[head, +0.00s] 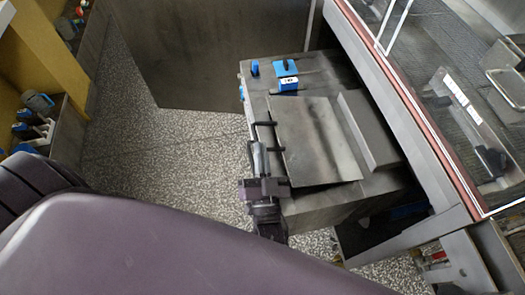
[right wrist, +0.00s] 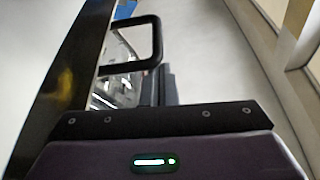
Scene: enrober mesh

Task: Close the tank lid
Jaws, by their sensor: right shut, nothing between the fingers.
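The tank (head: 325,208) is a grey metal box right of the middle in the head view. Its lid (head: 312,135) is a flat metal panel lying at a low tilt, with a dark wedge-shaped gap under its near edge. A black bar handle (head: 265,123) stands out from the lid's left side; it shows as a black loop in the right wrist view (right wrist: 158,40). My right gripper (head: 257,152) is shut and empty beside the handle at the lid's left edge; whether it touches is unclear. My left gripper is out of view.
A blue latch-like part (head: 286,78) sits at the tank's far end. A glass-covered machine (head: 450,90) stands close on the right. A dark panel (head: 210,50) stands behind. Shelving with bottles (head: 38,115) is at the left. Speckled floor (head: 175,150) left of the tank is clear.

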